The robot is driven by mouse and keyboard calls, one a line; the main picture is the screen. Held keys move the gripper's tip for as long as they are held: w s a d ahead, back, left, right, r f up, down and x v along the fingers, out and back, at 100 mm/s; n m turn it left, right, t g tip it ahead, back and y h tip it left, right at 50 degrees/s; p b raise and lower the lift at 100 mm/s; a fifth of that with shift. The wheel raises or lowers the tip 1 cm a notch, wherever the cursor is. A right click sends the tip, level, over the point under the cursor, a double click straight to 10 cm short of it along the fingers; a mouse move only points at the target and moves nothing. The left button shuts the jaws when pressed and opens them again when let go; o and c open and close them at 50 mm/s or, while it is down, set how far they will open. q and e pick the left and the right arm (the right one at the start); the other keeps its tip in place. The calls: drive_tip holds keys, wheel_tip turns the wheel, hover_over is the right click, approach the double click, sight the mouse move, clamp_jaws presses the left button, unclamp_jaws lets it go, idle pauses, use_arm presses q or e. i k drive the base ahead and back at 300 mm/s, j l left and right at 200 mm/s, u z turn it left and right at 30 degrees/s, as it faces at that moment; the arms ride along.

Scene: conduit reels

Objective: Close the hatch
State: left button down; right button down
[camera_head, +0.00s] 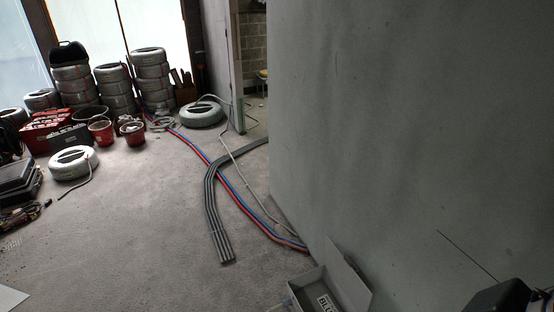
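No hatch can be made out for certain. The only open lid I see is a raised pale flap (348,275) on a light grey box (309,283) at the bottom, close to the grey wall. Dark lettering on a white label shows inside or behind its front, and the picture edge cuts off its lower part. Neither gripper can be recognised in view. A dark block (500,297) pokes in at the bottom right corner; I cannot tell what it is.
A large grey wall (420,130) fills the right side. Grey conduits (214,205) and red and blue hoses (240,200) cross the floor. Stacked conduit reels (116,88), red buckets (101,131) and dark cases (14,176) stand left. The floor at lower left centre is clear.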

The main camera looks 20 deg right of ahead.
sight(339, 265)
drive_tip(key=i+z, duration=0.15)
drive_tip(key=i, duration=0.9)
drive_tip(key=i+z, duration=0.15)
drive_tip(key=i, duration=0.95)
drive_tip(key=i+z, duration=0.25)
drive_tip(key=z, duration=0.15)
drive_tip(key=i+z, duration=0.35)
drive_tip(key=i+j+z, duration=0.15)
drive_tip(key=z, duration=0.25)
drive_tip(key=i+j+z, duration=0.15)
drive_tip(key=z, duration=0.25)
drive_tip(key=i+z, duration=0.25)
drive_tip(key=z, duration=0.2)
drive_tip(key=i+j+z, duration=0.1)
drive_tip(key=z, duration=0.35)
drive_tip(key=i+j+z, duration=0.2)
drive_tip(key=z, duration=0.25)
drive_tip(key=i, duration=0.1)
